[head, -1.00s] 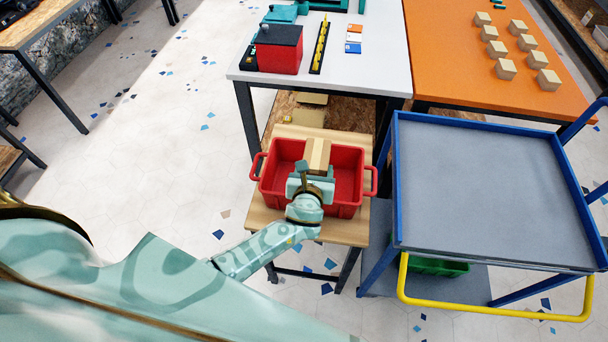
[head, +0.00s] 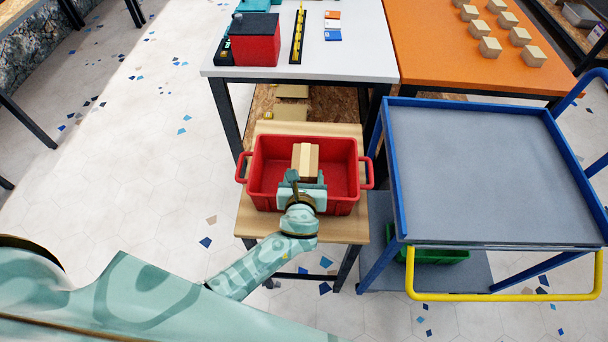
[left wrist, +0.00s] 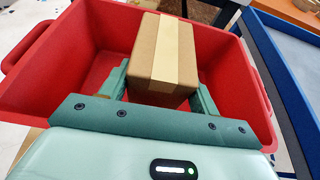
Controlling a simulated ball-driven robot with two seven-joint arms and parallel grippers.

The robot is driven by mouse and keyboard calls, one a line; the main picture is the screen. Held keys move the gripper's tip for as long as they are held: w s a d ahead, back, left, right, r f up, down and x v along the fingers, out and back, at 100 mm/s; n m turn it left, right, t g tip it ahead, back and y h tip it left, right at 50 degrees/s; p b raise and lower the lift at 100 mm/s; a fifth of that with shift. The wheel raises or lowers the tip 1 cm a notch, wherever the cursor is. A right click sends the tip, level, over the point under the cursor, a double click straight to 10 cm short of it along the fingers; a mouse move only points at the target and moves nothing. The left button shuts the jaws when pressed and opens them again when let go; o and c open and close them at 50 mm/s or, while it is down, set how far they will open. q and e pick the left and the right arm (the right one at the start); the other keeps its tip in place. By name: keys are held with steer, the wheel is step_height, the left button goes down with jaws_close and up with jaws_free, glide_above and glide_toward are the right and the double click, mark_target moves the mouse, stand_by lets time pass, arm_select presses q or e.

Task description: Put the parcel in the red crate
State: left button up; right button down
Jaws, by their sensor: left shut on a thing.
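The parcel (head: 305,158) is a small brown cardboard box with a paler tape strip. The red crate (head: 262,190) stands on a small wooden stool or table, with a handle at each side. My left gripper (head: 304,178) is shut on the parcel and holds it over the inside of the crate. In the left wrist view the parcel (left wrist: 164,55) sits between the two fingers (left wrist: 162,88), with the crate walls (left wrist: 60,62) around it. I cannot tell whether the parcel touches the crate's floor. My right gripper is not in view.
The wooden top (head: 285,228) under the crate shows at its front. A blue-framed trolley (head: 490,170) with a yellow handle stands close on the right. A white table (head: 355,62) with a red box (head: 255,40) stands behind. An orange table (head: 440,50) holds several small boxes.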

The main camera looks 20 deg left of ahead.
arm_select(q)
steer(key=o, duration=1.1)
steer(key=shift+r, duration=0.4)
steer(key=p+v, duration=0.3)
steer(key=v, duration=0.9)
steer(key=shift+r+p, duration=0.25)
steer(key=shift+p, duration=0.15)
steer(key=shift+a, duration=0.1)
